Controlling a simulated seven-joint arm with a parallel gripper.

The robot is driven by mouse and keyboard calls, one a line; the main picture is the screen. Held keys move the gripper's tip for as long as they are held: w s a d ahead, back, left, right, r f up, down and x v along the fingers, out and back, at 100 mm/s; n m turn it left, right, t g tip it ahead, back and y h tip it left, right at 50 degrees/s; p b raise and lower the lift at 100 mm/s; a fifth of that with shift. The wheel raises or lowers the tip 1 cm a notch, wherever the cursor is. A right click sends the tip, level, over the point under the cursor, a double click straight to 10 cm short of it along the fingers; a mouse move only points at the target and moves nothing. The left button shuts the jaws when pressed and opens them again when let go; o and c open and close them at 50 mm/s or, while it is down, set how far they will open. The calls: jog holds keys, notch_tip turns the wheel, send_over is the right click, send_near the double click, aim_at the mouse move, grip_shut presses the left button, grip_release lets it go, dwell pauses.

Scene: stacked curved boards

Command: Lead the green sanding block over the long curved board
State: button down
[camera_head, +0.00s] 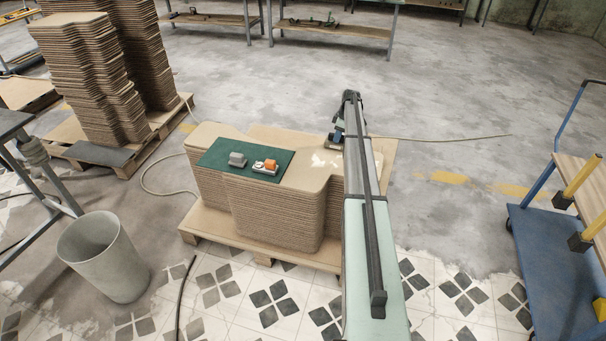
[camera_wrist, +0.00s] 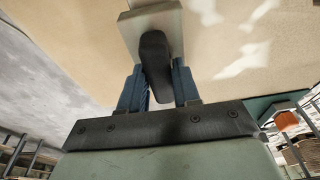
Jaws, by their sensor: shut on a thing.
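The long curved board (camera_head: 299,180) is the tan top sheet of a tall stack, with a wavy outline and pale patches at its right part. My gripper (camera_head: 337,137) is over the board's far right part, partly hidden by my arm. In the wrist view my gripper (camera_wrist: 157,90) has its two blue fingers shut on the dark handle of a sanding block (camera_wrist: 133,27). The block's flat base looks dull grey-green and lies over the board (camera_wrist: 80,38). I cannot tell whether the base touches the board.
A dark green mat (camera_head: 219,154) covers the board's left part. The stack stands on a pallet (camera_head: 222,241). A grey bin (camera_head: 103,256) is at left, a blue cart (camera_head: 545,262) at right. Cables cross the floor.

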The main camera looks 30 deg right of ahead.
jog(key=shift+r, duration=0.3)
jog(key=shift+r, duration=0.1)
jog(key=shift+w+a+v, duration=0.15)
jog(key=shift+v, duration=0.8)
jog(key=shift+w+a+v, duration=0.1)
jog(key=shift+w+v, duration=0.05)
jog(key=shift+v, duration=0.8)
jog(key=shift+w+a+v, duration=0.15)
jog(key=shift+v, duration=0.85)
jog(key=shift+r, duration=0.1)
